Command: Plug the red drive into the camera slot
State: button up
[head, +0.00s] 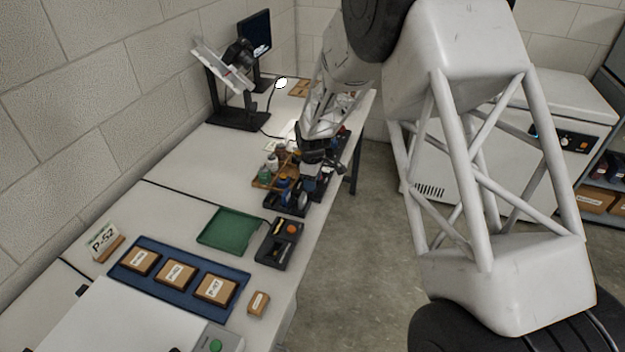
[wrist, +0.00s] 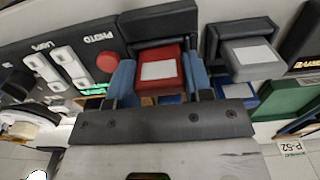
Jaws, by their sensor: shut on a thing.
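In the wrist view the red drive (wrist: 160,88), with a white label on top, sits between the two blue finger pads of my gripper (wrist: 159,66). My gripper is shut on it. The drive's far end is at a black housing (wrist: 158,22) of the panel. I cannot tell how deep it is in a slot there, and no camera slot marking is readable. In the head view my gripper (head: 316,168) is low over the equipment on the far part of the bench, and the red drive is not discernible there.
A grey drive (wrist: 250,55) sits by a second black housing to the right. A panel marked PHOTO (wrist: 90,35) with a red button (wrist: 108,63) and white switches is to the left. A green tray (head: 228,245), a black device (head: 275,250) and a blue tray (head: 205,308) lie on the bench.

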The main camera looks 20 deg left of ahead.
jog(key=shift+f, duration=0.35)
jog(key=o, duration=0.7)
jog(key=shift+c, duration=0.2)
jog(key=shift+r, duration=0.15)
jog(key=shift+r, duration=5.35)
